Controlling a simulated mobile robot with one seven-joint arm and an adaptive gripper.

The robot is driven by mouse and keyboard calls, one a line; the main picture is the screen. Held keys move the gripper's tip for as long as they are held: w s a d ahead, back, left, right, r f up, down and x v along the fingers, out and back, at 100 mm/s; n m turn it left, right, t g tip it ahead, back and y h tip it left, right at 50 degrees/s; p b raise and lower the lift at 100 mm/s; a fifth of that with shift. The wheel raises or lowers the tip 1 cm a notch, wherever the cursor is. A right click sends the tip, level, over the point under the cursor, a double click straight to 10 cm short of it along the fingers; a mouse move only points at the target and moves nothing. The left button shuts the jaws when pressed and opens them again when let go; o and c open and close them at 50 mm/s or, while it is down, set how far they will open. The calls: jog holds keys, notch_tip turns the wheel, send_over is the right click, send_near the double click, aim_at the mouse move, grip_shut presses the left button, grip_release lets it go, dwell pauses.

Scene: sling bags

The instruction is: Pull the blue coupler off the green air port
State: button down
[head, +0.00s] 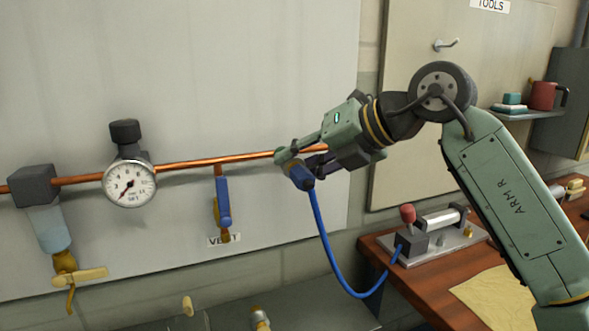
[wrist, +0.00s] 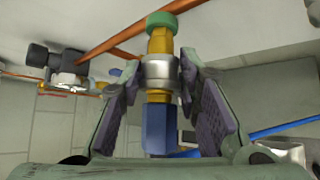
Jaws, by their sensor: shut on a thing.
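The green air port (head: 284,156) is at the right end of the copper pipe; in the wrist view its green ring (wrist: 173,21) is at the top. The blue coupler (head: 301,177) hangs below it, with a blue hose running down. In the wrist view the coupler's blue body (wrist: 158,127) lies in line with a silver collar (wrist: 159,73) and brass parts that reach the green ring, with no gap visible. My gripper (head: 297,160) is shut on the coupler at the collar, one purple-padded finger on each side (wrist: 159,78). The finger contact is partly hidden in the head view.
A gauge (head: 130,185) and a blue-handled vent valve (head: 222,203) are on the pipe to the left. The blue hose (head: 335,265) loops to a device (head: 430,238) on the wooden bench (head: 424,287). The wall panel (head: 230,80) above the pipe is bare.

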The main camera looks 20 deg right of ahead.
jog(key=shift+s, duration=0.1)
jog(key=shift+s+b, duration=0.8)
jog(key=shift+s, duration=1.85)
jog(key=s+b, duration=0.1)
jog(key=s, duration=0.3)
jog(key=shift+d, duration=0.15)
